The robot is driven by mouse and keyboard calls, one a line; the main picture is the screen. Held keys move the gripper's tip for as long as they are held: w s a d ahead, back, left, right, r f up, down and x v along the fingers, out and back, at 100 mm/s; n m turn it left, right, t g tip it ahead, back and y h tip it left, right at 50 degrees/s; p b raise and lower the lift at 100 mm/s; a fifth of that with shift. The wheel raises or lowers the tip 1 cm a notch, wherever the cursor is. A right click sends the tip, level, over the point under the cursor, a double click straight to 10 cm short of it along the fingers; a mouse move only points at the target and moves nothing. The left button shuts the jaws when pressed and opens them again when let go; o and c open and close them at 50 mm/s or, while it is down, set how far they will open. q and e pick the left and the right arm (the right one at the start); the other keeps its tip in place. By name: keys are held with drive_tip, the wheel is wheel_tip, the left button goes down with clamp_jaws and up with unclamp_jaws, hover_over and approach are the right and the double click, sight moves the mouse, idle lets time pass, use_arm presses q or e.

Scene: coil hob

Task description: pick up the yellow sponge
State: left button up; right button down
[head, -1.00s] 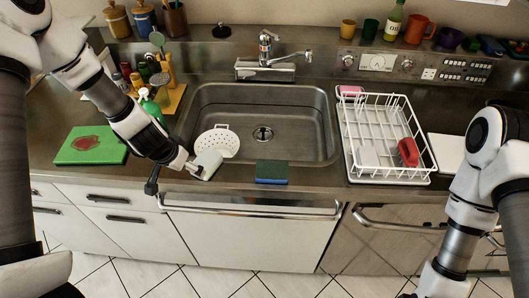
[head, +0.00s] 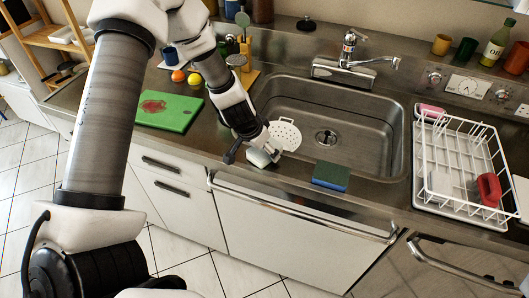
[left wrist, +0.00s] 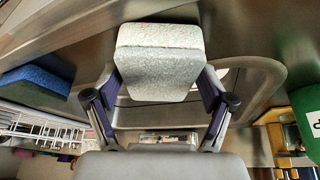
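My left gripper (head: 265,150) is over the counter's front strip, at the front left corner of the sink. In the left wrist view, its two fingers (left wrist: 160,90) press on both sides of a pale grey-white sponge (left wrist: 160,60). The same sponge shows in the head view (head: 263,158), partly covered by the gripper; I cannot tell whether it touches the counter. A blue-and-green sponge (head: 331,176) lies on the front rim to the right, and also shows in the left wrist view (left wrist: 40,77). I see no clearly yellow sponge. My right gripper is out of view.
The sink (head: 350,115) holds a round white perforated disc (head: 286,132). A white dish rack (head: 465,165) with a red item stands to the right. A green cutting board (head: 170,108) lies left. Bottles and a tap (head: 350,50) stand behind.

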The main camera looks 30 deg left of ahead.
use_arm(q)
drive_tip(key=shift+d, duration=0.1)
drive_tip(key=c, duration=0.3)
drive_tip(key=shift+c, duration=0.2)
drive_tip(key=shift+r, duration=0.15)
